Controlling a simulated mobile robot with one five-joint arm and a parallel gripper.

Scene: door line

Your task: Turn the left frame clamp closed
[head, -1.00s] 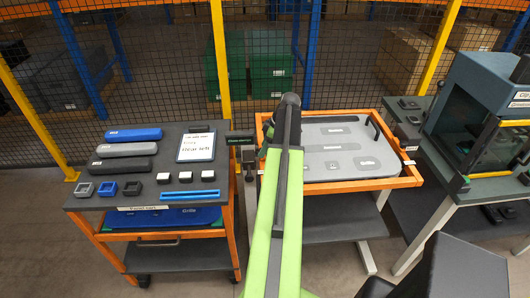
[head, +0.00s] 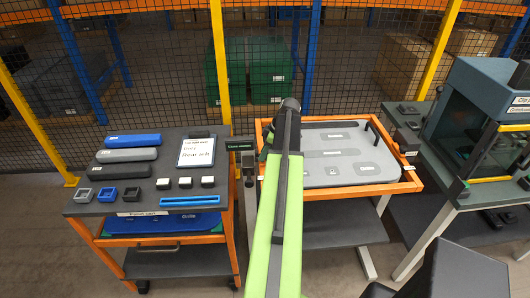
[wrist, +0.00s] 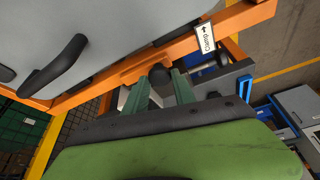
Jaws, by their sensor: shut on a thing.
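The left frame clamp (wrist: 160,80) shows in the wrist view as a dark rounded piece against the orange frame (wrist: 110,82). A white tag with "Clamp" and an arrow (wrist: 207,37) is on the frame beside it. My gripper (wrist: 160,88) has its green fingers on either side of the dark piece and is shut on it. In the head view my green arm reaches to the frame's left side and hides most of the clamp. The orange frame holds a grey panel (head: 322,178).
A dark cart (head: 130,222) with blue and grey bars, small blocks and a white card (head: 197,150) stands left. A post with a dark sign (head: 241,144) stands between cart and frame. A blue-grey machine (head: 480,95) is at right; mesh fencing runs behind.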

